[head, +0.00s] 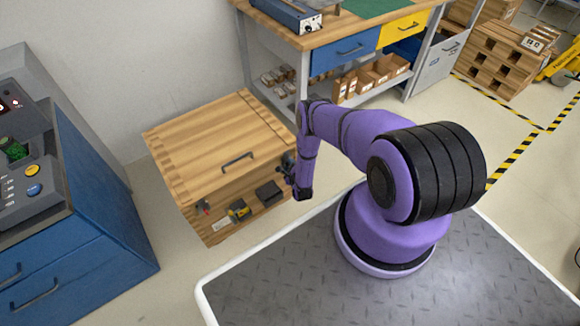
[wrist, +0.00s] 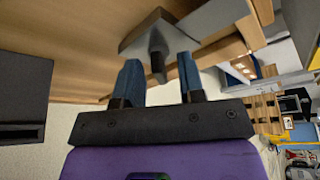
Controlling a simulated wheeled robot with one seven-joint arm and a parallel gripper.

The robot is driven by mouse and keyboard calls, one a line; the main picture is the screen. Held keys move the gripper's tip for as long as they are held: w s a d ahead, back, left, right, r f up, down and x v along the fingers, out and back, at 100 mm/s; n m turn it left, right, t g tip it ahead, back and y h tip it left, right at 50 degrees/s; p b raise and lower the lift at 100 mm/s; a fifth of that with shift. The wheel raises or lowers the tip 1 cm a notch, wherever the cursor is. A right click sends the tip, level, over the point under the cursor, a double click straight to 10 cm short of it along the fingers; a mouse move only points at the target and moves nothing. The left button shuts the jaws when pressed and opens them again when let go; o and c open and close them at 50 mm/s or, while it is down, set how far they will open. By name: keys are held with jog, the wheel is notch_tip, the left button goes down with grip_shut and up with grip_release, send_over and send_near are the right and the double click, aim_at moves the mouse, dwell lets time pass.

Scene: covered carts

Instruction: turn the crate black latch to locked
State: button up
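The wooden crate (head: 215,135) stands on the floor with its lid down. In the wrist view, a dark latch lever (wrist: 157,58) sticks out from a grey part against the wood (wrist: 70,75). My gripper (head: 287,172) is at the right end of the crate's front face in the head view and hides the latch there. In the wrist view, its two blue fingers (wrist: 158,80) are apart, one on each side of the lever. Gaps show between lever and fingers, so it does not look gripped. The latch's locked or unlocked position cannot be told.
A black box (head: 268,191), which also seems to show in the wrist view (wrist: 22,98), is left of my gripper on the crate front. A yellow-and-black fitting (head: 239,210) and a red one (head: 203,207) are farther left. A workbench (head: 345,38) stands behind; a blue cabinet (head: 85,215) stands left.

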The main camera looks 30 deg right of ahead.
grip_shut()
jog(key=shift+d+r, duration=0.1)
jog(key=shift+w+d+r+m+g+y, duration=0.1)
jog(key=shift+m+g+y, duration=0.2)
jog(key=shift+m+y, duration=0.9)
jog(key=shift+w+d+r+m+g+y, duration=0.1)
jog(key=shift+m+g+y, duration=0.3)
jog(key=shift+m, duration=1.4)
jog(key=shift+y, duration=0.3)
grip_release()
jog(key=shift+f, duration=0.1)
jog(key=shift+a, duration=0.1)
